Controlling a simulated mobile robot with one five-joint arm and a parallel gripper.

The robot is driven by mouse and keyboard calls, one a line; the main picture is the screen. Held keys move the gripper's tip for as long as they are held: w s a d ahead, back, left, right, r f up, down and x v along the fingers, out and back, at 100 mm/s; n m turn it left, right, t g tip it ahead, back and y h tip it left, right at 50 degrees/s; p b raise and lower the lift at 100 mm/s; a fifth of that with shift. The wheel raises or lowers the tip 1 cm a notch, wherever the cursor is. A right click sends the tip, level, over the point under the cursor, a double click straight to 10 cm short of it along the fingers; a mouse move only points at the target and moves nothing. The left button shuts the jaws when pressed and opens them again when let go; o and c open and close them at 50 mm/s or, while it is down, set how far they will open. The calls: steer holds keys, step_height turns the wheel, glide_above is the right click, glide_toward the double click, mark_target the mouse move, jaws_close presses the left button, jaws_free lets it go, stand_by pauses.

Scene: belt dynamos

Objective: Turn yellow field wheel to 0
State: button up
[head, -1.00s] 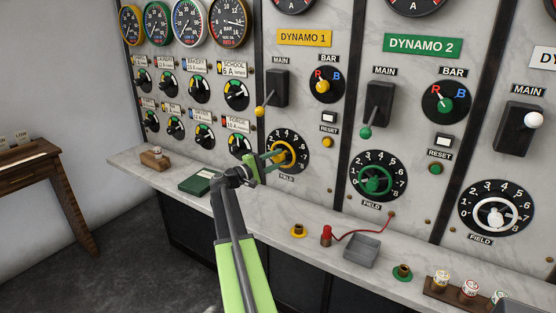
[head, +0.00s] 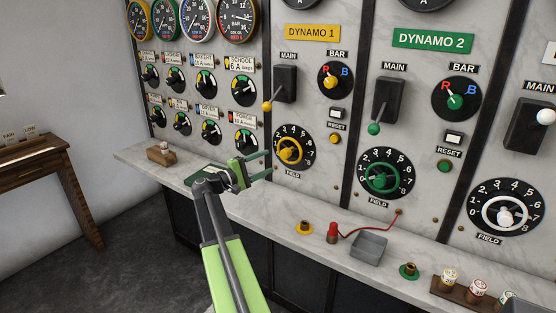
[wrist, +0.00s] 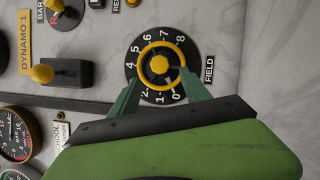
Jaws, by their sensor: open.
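The yellow field wheel (head: 279,152) is a ring on a black dial numbered 0 to 8, low on the DYNAMO 1 panel. In the wrist view the wheel (wrist: 143,65) appears turned sideways, with a round yellow knob inside the ring. I cannot tell which number the wheel is set to. My gripper (head: 269,163) is open and empty, just left of the dial and in front of the panel. In the wrist view its green fingers (wrist: 160,78) lie apart on either side of the wheel's lower part, seemingly not touching it. They cover part of the dial's lower edge.
A yellow MAIN lever (head: 267,106) and BAR knob (head: 324,82) are above the wheel. The green field wheel (head: 366,178) is to the right. A yellow socket (head: 304,227), red plug (head: 332,232) and grey tray (head: 369,246) are on the marble ledge below.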

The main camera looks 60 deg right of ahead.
steer(key=v, duration=0.9)
steer(key=shift+b, duration=0.3)
steer(key=w+a+n+t+p, duration=0.2)
steer(key=w+a+t+p, duration=0.4)
steer(key=a, duration=0.8)
steer(key=s+a+f+y, duration=0.1)
steer(key=a+f+y, duration=0.5)
steer(key=a, duration=0.7)
steer(key=s+a+f+y, duration=0.2)
steer(key=a+f+y, duration=0.4)
steer(key=a, duration=0.7)
steer(key=s+a+f+t+y, duration=0.1)
steer(key=a+f+y, duration=0.4)
steer(key=a, duration=0.8)
step_height(320, 180, down, 2)
steer(key=shift+s+f+m+y+p, duration=0.2)
steer(key=shift+s+m+y+p, duration=0.1)
steer(key=shift+s+y+p, duration=0.25)
